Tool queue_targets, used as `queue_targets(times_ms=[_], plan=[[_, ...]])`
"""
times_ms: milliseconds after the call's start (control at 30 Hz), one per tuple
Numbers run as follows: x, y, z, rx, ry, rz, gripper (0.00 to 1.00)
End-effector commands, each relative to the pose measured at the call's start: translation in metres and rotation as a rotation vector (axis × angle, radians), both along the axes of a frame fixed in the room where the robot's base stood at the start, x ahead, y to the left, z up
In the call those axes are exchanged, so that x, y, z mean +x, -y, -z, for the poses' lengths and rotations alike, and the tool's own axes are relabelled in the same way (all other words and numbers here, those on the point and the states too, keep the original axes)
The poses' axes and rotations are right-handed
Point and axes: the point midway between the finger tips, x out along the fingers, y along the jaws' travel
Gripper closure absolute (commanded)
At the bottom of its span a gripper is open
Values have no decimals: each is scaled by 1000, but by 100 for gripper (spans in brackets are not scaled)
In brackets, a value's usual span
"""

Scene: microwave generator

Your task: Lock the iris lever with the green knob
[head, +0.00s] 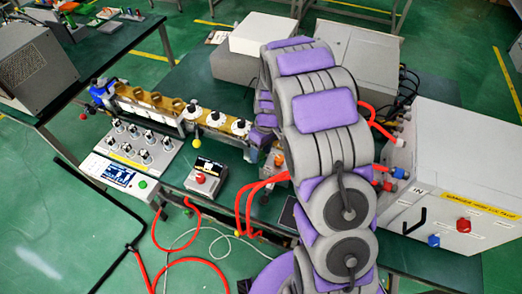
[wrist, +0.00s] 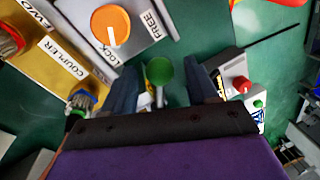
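In the wrist view, a round green knob (wrist: 159,71) on a pale stem sits between the two fingers of my gripper (wrist: 162,88). The fingers are apart, with a visible gap on each side of the knob, so the gripper is open around it without gripping. The stem's lower end is hidden behind the gripper's body. An orange dial (wrist: 110,20) with a white pointer lies above left of the knob, on a grey plate labelled LOCK and FREE. The pointer is directed down in the picture, nearer LOCK. In the head view my arm hides the gripper and the green knob.
A brass-coloured block labelled COUPLER (wrist: 62,60) is left of the gripper. A small box with a red button (wrist: 241,84) is close on its right. In the head view, a high-voltage cabinet (head: 455,165) stands right of my arm, with red cables nearby.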

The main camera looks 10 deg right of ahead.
Motion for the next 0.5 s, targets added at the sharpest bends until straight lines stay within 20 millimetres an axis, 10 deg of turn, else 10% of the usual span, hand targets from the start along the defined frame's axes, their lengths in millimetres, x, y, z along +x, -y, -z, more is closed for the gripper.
queue_targets(times_ms=[500], plan=[[0, 0, 0, -1, 1, 0, 91]])
